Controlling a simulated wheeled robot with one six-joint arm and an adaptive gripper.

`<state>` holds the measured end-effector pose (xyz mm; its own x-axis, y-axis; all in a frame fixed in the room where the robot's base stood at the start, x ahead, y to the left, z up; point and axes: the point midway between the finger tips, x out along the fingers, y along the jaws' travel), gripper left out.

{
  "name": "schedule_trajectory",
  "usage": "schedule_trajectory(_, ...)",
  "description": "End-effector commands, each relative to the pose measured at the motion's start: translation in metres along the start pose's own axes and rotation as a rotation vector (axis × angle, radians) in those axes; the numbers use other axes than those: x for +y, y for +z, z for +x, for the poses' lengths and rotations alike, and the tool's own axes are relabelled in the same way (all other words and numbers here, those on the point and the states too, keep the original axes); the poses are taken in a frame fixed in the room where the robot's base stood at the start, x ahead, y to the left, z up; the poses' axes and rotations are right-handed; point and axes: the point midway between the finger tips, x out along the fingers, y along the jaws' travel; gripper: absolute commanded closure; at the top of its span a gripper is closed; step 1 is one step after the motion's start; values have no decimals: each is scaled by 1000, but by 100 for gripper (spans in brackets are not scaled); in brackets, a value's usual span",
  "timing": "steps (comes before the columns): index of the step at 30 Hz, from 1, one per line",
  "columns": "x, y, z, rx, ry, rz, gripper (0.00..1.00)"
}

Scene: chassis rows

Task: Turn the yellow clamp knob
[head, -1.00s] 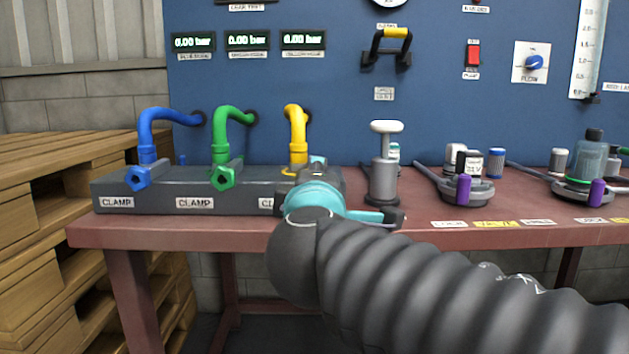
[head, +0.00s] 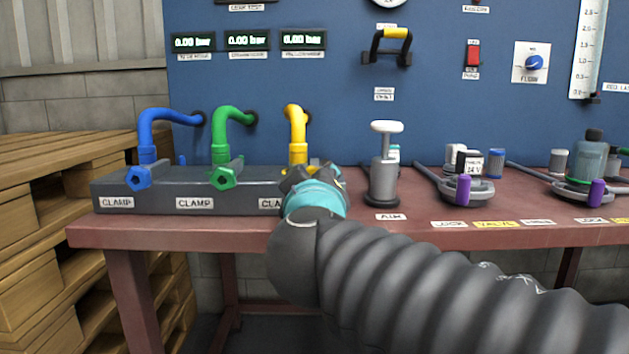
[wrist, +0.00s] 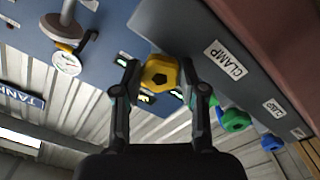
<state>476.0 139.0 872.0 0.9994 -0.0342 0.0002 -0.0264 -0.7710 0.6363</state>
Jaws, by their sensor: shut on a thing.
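The yellow clamp knob (wrist: 160,73) sits between the two fingers of my gripper (wrist: 161,68) in the wrist view, on the face of the dark grey clamp block (wrist: 185,35). The fingers are shut on it, one on each side. In the head view my gripper (head: 312,180) is at the right end of the clamp block (head: 245,203) and hides the knob. The yellow hose (head: 297,140) rises behind it to the blue panel.
The green knob (head: 223,178) and blue knob (head: 138,178) are to the left on the same block. A grey hand pump (head: 382,175) stands close to the right of my gripper. Farther right on the red-brown bench (head: 420,217) are clamps and small containers.

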Motion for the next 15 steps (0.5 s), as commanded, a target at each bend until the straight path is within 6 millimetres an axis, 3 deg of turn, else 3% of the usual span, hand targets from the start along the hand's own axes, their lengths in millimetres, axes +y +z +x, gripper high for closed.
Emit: schedule_trajectory(15,0,0,0,-1,0,43,93)
